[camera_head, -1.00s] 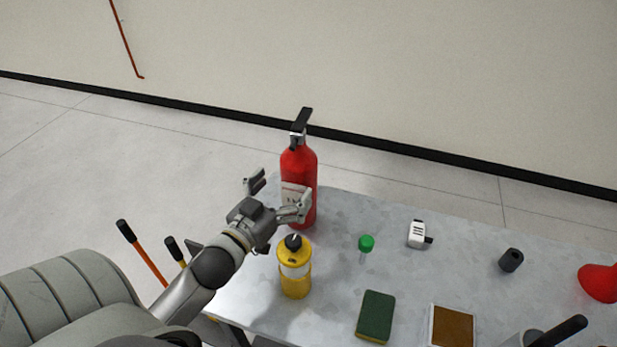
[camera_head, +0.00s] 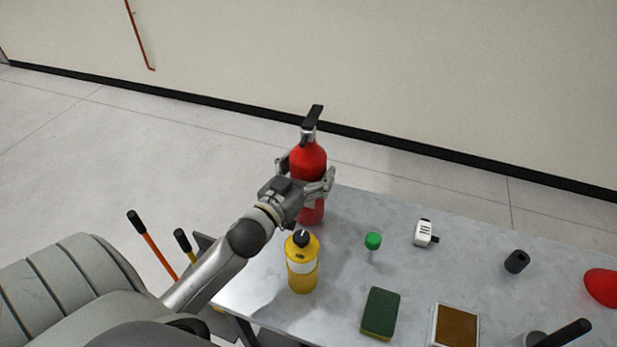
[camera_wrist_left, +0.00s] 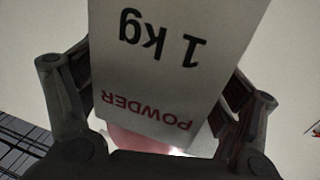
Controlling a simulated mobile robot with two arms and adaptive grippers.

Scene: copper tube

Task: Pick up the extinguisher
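The red extinguisher (camera_head: 310,160) with a black handle stands upright at the far left corner of the table (camera_head: 345,240). My left gripper (camera_head: 306,176) reaches it from the front, with one finger on each side of its body. In the left wrist view the extinguisher's white label (camera_wrist_left: 165,60), reading "1 kg" and "POWDER", fills the space between the fingers. The finger pads lie close along both sides of it; whether they press on it I cannot tell. The fingertips are partly hidden behind the extinguisher.
A yellow bottle (camera_head: 302,268) stands just in front of the extinguisher, close to my left arm. A green-capped item (camera_head: 373,241), a white device (camera_head: 425,233), a dark cylinder (camera_head: 516,262), a green sponge (camera_head: 380,313) and a red object (camera_head: 603,287) are spread to the right.

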